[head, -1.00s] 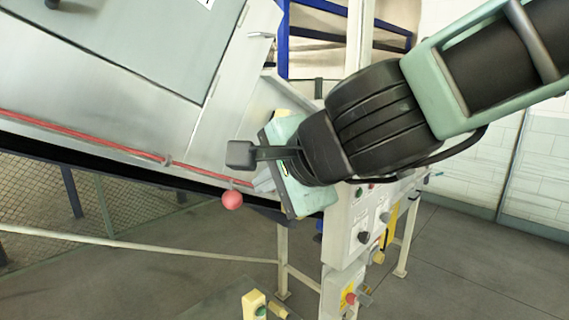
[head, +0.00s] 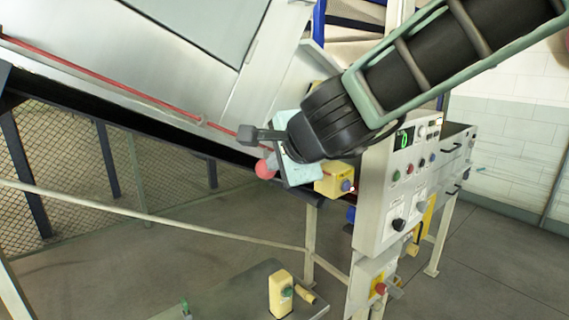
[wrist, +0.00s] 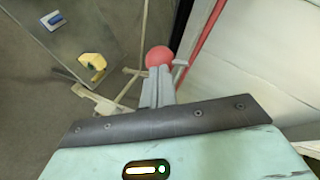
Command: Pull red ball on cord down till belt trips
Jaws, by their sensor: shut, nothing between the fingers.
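The red ball (head: 266,168) hangs at the lower edge of the sloping machine, just left of my gripper in the head view. The red cord (head: 120,88) runs along the machine's side down toward it. My gripper (head: 274,161) is close beside the ball, and its mint-coloured body partly covers the area where cord and ball meet. In the wrist view the ball (wrist: 159,56) shows just beyond the tips of my shut fingers (wrist: 158,85), which hold nothing. I cannot tell whether the fingertips touch the ball. The cord (wrist: 205,35) rises to its right.
A control box (head: 385,205) with buttons and a lit green display stands right of my gripper. A yellow box with a knob (head: 333,180) sits just right of the gripper. A grey table (head: 235,300) is below; a pale rail (head: 150,222) crosses lower left.

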